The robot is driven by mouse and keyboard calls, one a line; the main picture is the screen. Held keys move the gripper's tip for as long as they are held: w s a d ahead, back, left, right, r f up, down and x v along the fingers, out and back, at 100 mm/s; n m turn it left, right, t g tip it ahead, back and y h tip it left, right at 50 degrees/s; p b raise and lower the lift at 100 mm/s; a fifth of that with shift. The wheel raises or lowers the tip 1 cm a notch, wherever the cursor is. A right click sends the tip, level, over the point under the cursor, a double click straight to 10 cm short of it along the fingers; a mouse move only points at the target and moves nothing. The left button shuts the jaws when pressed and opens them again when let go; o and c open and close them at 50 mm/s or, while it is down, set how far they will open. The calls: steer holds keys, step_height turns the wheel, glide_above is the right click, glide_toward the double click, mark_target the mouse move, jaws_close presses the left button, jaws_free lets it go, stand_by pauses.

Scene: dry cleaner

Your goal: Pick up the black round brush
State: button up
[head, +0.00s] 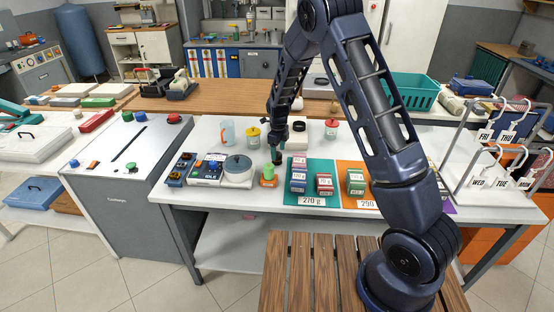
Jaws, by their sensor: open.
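My arm reaches over the white table (225,215), and my gripper (277,158) points down above its middle. It is small and dark here, and its jaws are hard to make out. No held object can be made out. A small green-topped orange item (268,178) stands just below and left of it. I cannot clearly identify the black round brush. A small dark round shape (299,126) shows behind my gripper to the right, by a white block, but I cannot tell whether it is the brush. My arm hides part of the table to the right.
Small labelled boxes (298,178) stand on a green mat (322,168) to the right. A hanger rack (480,140) with day tags stands at the far right.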

steer(key=shift+s+a+f, duration=0.1)
steer(key=shift+a+f, duration=0.05)
steer(key=shift+f, duration=0.85)
steer(key=shift+s+a+f, duration=0.1)
steer(key=shift+f, duration=0.85)
steer(key=c, duration=1)
steer(key=shift+c, duration=0.2)
